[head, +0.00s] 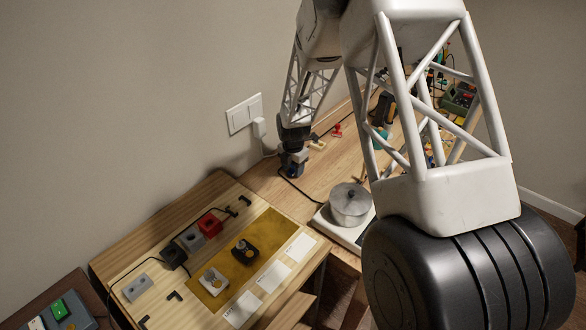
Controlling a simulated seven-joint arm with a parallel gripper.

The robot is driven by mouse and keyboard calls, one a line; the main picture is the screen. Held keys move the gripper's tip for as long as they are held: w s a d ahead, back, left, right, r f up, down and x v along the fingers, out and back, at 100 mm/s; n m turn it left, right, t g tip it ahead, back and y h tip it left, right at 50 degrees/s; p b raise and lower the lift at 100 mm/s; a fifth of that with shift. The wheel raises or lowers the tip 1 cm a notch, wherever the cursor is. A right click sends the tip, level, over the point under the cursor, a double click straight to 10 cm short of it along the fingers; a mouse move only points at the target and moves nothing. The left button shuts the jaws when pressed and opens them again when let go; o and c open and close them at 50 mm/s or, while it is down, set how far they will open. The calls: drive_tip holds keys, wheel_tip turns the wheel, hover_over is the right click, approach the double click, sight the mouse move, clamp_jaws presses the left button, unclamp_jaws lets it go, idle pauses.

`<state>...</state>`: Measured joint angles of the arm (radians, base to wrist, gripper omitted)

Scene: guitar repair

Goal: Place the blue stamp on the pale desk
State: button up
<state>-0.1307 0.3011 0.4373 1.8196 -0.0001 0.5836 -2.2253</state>
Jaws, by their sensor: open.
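The pale desk (228,190) is the light wooden surface at the lower left, against the wall. My gripper (292,170) is open, low over the longer wooden bench, beyond the far right corner of the pale desk. Its fingers are small and dark here, and I cannot tell whether anything is between them.
A lidded pot (350,207) stands on the bench right of the desk. My arm hides much of the bench.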

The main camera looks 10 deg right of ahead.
wheel_tip(320, 180, up, 12)
drive_tip(key=shift+f, duration=0.15)
idle(0.5)
idle(0.7)
drive_tip(key=shift+s+d+r, duration=0.1)
drive_tip(key=shift+s+r, duration=0.05)
drive_tip(key=shift+r, duration=0.15)
drive_tip(key=s+d+r+m+t, duration=0.1)
drive_tip(key=s+d+r+m, duration=0.2)
drive_tip(key=s+r+m, duration=0.55)
drive_tip(key=s+d+r+m, duration=0.4)
drive_tip(key=s+r+m, duration=0.1)
drive_tip(key=s+r, duration=0.6)
drive_tip(key=s+d+r+m, duration=0.1)
drive_tip(key=s+m, duration=0.6)
drive_tip(key=s, duration=0.5)
drive_tip(key=s+d+r+m+t, duration=0.1)
drive_tip(key=s+m, duration=0.5)
drive_tip(key=s, duration=0.7)
drive_tip(key=shift+d+r+m+t, duration=0.3)
drive_tip(key=shift+d+r+m, duration=0.1)
drive_tip(key=shift+d, duration=0.1)
